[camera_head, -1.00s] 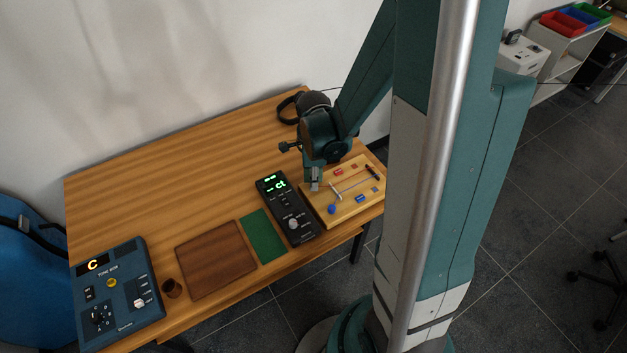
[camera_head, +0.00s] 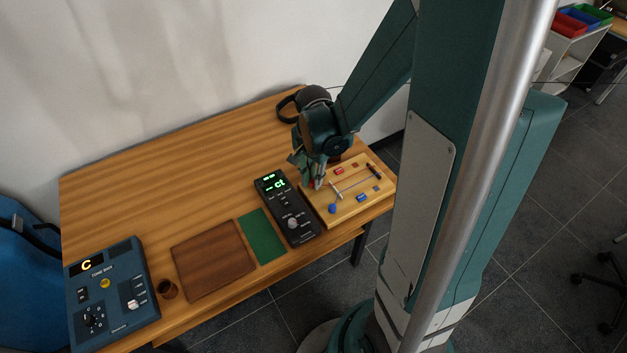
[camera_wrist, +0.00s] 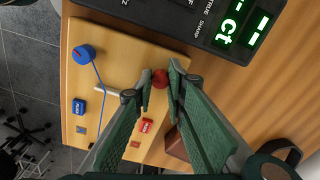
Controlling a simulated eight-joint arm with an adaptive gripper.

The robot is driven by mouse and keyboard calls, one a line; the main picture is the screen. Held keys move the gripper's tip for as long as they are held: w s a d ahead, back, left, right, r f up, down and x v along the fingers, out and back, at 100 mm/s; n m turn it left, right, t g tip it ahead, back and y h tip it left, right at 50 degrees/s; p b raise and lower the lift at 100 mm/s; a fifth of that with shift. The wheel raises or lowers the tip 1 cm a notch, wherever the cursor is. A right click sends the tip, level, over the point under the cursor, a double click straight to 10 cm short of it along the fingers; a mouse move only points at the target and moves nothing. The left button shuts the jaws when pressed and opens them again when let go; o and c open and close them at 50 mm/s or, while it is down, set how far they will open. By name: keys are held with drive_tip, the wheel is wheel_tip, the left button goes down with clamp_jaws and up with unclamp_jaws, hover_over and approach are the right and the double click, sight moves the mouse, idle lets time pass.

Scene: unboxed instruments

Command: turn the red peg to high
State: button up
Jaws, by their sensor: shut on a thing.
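The wooden board (camera_head: 345,205) lies at the table's right end. In the wrist view the board (camera_wrist: 112,65) carries a round red peg (camera_wrist: 159,78) and a round blue peg (camera_wrist: 84,54) with a blue string. My gripper (camera_wrist: 160,76) is shut on the red peg, one finger on each side of it. The peg's top shows between the fingertips; any pointer mark on it is not readable. In the head view my gripper (camera_head: 316,184) is down at the board's left edge and mostly hides the red peg. The blue peg (camera_head: 332,208) is nearer the front edge.
A black tuner (camera_head: 287,208) with a lit green display stands close left of the board; the display also shows in the wrist view (camera_wrist: 240,22). A green mat (camera_head: 262,236), a brown mat (camera_head: 213,261) and a blue tone box (camera_head: 113,293) lie farther left. Headphones (camera_head: 288,103) lie behind.

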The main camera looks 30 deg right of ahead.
drive_tip(key=n+b, duration=0.1)
drive_tip(key=n, duration=1)
drive_tip(key=shift+b, duration=0.35)
drive_tip(key=n, duration=0.4)
drive_tip(key=shift+n+b, duration=0.4)
drive_tip(key=shift+n, duration=1.8)
drive_tip(key=o, duration=0.9)
drive_tip(key=shift+r, duration=0.1)
drive_tip(key=shift+r, duration=5.9)
